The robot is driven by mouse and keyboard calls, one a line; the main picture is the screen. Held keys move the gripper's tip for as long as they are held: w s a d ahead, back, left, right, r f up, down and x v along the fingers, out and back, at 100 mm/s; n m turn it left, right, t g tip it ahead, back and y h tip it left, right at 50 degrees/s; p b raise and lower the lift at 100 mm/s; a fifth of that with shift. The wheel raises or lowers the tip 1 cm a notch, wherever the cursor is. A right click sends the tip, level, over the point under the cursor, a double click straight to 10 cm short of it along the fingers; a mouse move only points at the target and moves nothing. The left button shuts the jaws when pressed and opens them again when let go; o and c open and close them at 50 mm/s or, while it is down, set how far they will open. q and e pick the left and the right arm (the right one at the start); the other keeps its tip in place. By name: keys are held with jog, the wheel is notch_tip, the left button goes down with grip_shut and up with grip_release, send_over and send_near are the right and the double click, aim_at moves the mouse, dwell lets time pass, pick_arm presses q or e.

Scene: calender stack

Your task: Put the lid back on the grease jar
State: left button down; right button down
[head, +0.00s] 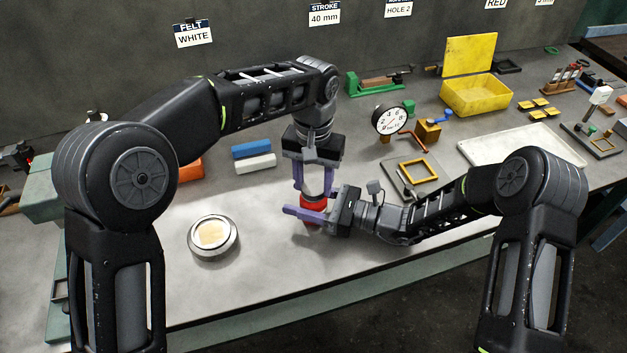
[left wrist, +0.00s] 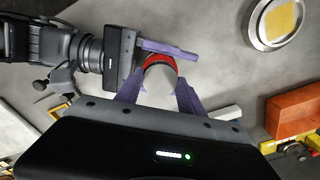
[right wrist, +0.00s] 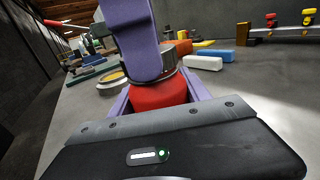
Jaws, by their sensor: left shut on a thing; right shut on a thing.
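The red grease jar (head: 312,209) stands upright near the front of the bench; it also fills the middle of the right wrist view (right wrist: 160,95). My right gripper (head: 305,214) is shut around the jar's red body from the side. The pale round lid (head: 314,187) is directly above the red body; it also shows in the left wrist view (left wrist: 160,80). My left gripper (head: 314,180) points down and is shut on the lid, one purple finger on each side. I cannot tell whether the lid is seated or slightly apart, as the fingers hide part of the join.
A round metal tin with a tan pad (head: 213,236) lies left on the bench. Blue and white blocks (head: 253,156) lie behind it. A dial gauge (head: 390,121), a yellow-framed fixture (head: 414,178) and a white tray (head: 520,148) stand right. The bench front between tin and jar is clear.

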pick_arm(q)
jog(key=m, duration=0.6)
jog(key=c, duration=0.6)
grip_release()
jog(key=shift+c, duration=0.2)
jog(key=shift+r, duration=3.7)
pick_arm(e)
jog(key=shift+c, duration=2.1)
grip_release()
